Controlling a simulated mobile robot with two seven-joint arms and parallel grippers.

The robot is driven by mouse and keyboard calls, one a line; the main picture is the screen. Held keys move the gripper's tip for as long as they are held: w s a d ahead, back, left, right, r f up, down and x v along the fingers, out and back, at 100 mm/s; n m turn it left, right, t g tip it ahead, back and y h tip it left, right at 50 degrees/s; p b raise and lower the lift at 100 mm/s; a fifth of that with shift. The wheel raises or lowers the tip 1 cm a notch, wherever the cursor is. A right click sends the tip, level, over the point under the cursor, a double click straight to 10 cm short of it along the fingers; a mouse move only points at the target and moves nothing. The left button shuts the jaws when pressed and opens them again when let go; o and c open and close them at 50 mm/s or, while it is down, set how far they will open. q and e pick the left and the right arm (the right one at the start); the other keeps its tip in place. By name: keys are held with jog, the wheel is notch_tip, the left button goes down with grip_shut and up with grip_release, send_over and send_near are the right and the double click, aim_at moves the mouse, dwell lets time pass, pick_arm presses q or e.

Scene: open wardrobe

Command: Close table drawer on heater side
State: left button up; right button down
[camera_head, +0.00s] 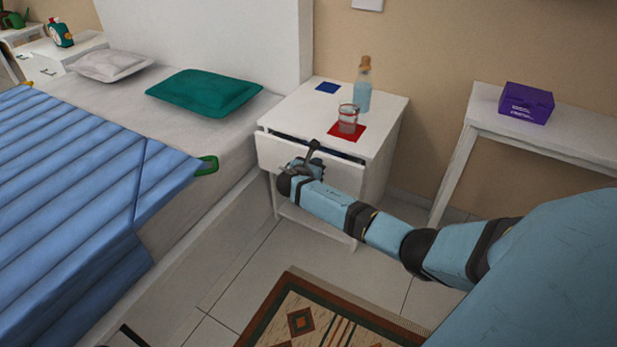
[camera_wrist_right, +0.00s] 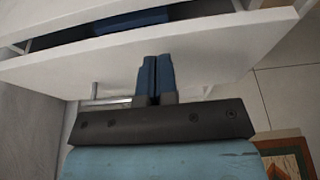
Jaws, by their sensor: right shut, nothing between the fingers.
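A white bedside table (camera_head: 385,104) stands beside the bed, and its top drawer (camera_head: 268,150) is partly open, with a dark gap behind its front. My right gripper (camera_head: 307,163) is at the drawer front, with its fingers together and nothing between them. In the right wrist view the drawer front (camera_wrist_right: 215,65) spans the upper part, and the dark blue fingertips (camera_wrist_right: 155,62) point at it and look close to or touching it. I cannot tell whether they touch. My left gripper is out of view.
A bottle (camera_head: 363,88), a glass (camera_head: 348,119) on a red mat and a blue mat (camera_head: 327,87) are on the tabletop. A bed with a green pillow (camera_head: 204,92) is left. A white side table (camera_head: 475,122) holds a purple box (camera_head: 526,103) at right. A rug (camera_head: 318,315) lies in front.

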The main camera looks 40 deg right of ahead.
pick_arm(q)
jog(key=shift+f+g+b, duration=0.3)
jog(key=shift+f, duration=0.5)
pick_arm(e)
jog(key=shift+w+d, duration=0.2)
jog(key=shift+d, duration=0.35)
jog(key=shift+w+d, duration=0.2)
jog(key=shift+d, duration=0.3)
